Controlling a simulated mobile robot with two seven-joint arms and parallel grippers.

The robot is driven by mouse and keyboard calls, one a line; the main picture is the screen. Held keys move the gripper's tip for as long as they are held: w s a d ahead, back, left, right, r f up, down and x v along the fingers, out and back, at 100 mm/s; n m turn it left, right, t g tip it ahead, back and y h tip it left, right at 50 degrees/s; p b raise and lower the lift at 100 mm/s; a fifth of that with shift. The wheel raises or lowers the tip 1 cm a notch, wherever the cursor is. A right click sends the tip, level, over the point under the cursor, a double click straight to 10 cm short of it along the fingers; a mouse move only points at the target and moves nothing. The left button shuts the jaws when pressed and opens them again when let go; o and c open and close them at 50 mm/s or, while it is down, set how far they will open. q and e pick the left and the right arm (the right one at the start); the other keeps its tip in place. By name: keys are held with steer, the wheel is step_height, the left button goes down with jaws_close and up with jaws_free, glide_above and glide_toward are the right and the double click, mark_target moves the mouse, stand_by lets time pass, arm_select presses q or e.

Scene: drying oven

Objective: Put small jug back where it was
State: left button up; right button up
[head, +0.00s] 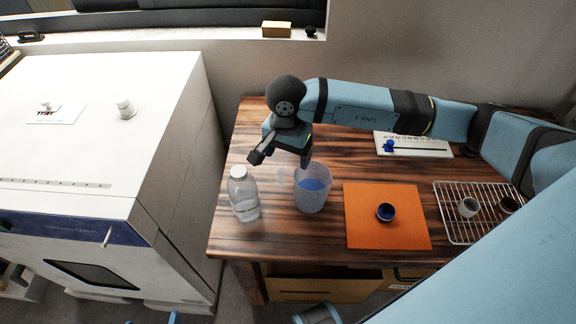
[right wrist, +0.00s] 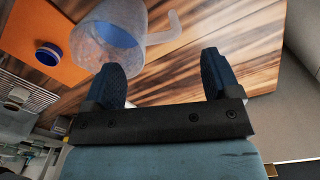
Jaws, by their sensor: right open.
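The small jug (head: 313,190) is translucent and holds blue liquid. It stands upright on the wooden table, its handle toward the left. It also shows at the top of the right wrist view (right wrist: 98,48), with its handle reaching to the right. My right gripper (head: 281,160) is open and empty, pointing down just behind and left of the jug. In the right wrist view its spread fingers (right wrist: 162,66) have bare wood between them, and the handle lies just beyond the fingertips. I cannot tell whether a finger touches the jug.
A clear bottle with a white cap (head: 244,198) stands close left of the jug. An orange mat (head: 360,229) with a small blue cup (head: 386,212) lies to its right, then a wire rack (head: 450,190). A white oven (head: 170,150) stands left of the table.

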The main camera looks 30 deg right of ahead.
arm_select(q)
steer(key=shift+a+f, duration=0.1)
steer(key=shift+a, duration=0.2)
arm_select(e)
step_height(320, 180, up, 5)
steer(key=shift+f, duration=0.15)
arm_select(q)
steer(key=shift+d, duration=0.15)
